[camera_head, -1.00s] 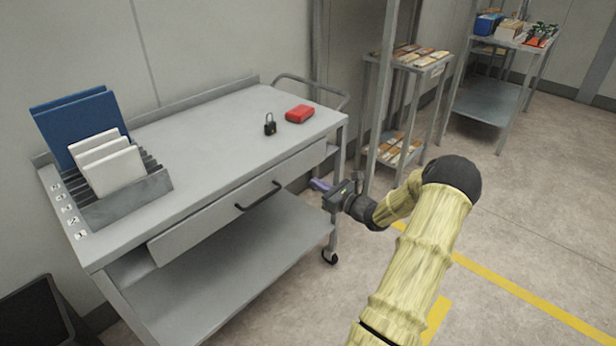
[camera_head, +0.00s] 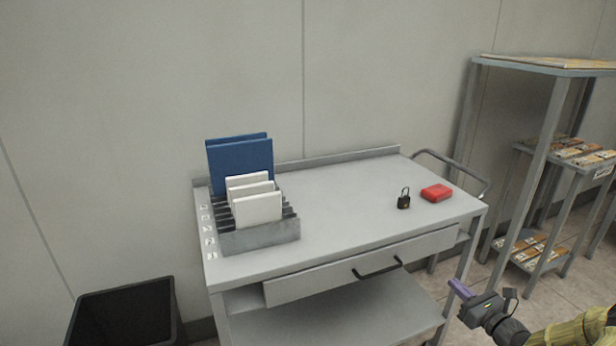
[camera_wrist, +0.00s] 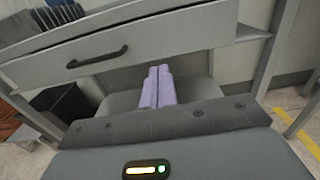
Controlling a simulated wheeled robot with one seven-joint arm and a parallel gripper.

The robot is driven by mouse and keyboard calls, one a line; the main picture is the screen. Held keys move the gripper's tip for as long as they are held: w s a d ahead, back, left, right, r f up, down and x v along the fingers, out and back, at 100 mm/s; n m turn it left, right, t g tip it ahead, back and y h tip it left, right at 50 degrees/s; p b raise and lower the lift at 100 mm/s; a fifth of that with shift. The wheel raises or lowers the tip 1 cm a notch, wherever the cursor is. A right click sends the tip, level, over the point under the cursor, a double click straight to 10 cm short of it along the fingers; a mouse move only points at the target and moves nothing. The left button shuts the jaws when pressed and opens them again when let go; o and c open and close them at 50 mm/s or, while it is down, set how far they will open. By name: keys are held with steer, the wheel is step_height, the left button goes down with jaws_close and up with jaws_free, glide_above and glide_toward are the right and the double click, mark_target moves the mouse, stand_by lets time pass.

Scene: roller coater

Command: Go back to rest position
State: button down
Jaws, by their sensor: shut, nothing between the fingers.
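My gripper (camera_head: 459,290) is at the lower right in the head view, in front of the right end of the grey cart (camera_head: 330,227). Its purple fingers point up and left towards the cart. In the wrist view my gripper (camera_wrist: 158,88) shows its two fingers side by side, shut and empty. Beyond them are the cart's drawer front (camera_wrist: 120,45) with its black handle (camera_wrist: 97,58) and the lower shelf. My arm comes in from the lower right corner of the head view.
On the cart stand a rack (camera_head: 260,237) with blue and white panels, a black padlock (camera_head: 404,199) and a red box (camera_head: 436,193). A black bin (camera_head: 125,312) is at the lower left. Shelving (camera_head: 545,115) stands at the right. Floor is free right of the cart.

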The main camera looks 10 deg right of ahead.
steer(key=w+a+n+g+y, duration=0.2)
steer(key=a+n+g+y, duration=0.35)
steer(key=a, duration=0.65)
steer(key=s+a+n+g+h, duration=0.1)
steer(key=s+a+n+g, duration=0.35)
steer(key=a+n, duration=0.45)
steer(key=s+a+n+g+h, duration=0.1)
steer(key=s+a+n+g, duration=0.45)
steer(key=a, duration=0.55)
steer(key=s+a+r+n+h, duration=0.5)
steer(key=n+h, duration=0.1)
steer(key=n, duration=0.8)
steer(key=w+p+v, duration=0.2)
steer(key=p+v, duration=0.8)
steer(key=w+r+p+v, duration=0.1)
steer(key=w+p+v, duration=0.1)
steer(key=p+v, duration=0.8)
steer(key=shift+s+a+r+p, duration=0.2)
steer(key=shift+a+r+p, duration=0.15)
steer(key=shift+p, duration=0.4)
steer(key=shift+f, duration=0.1)
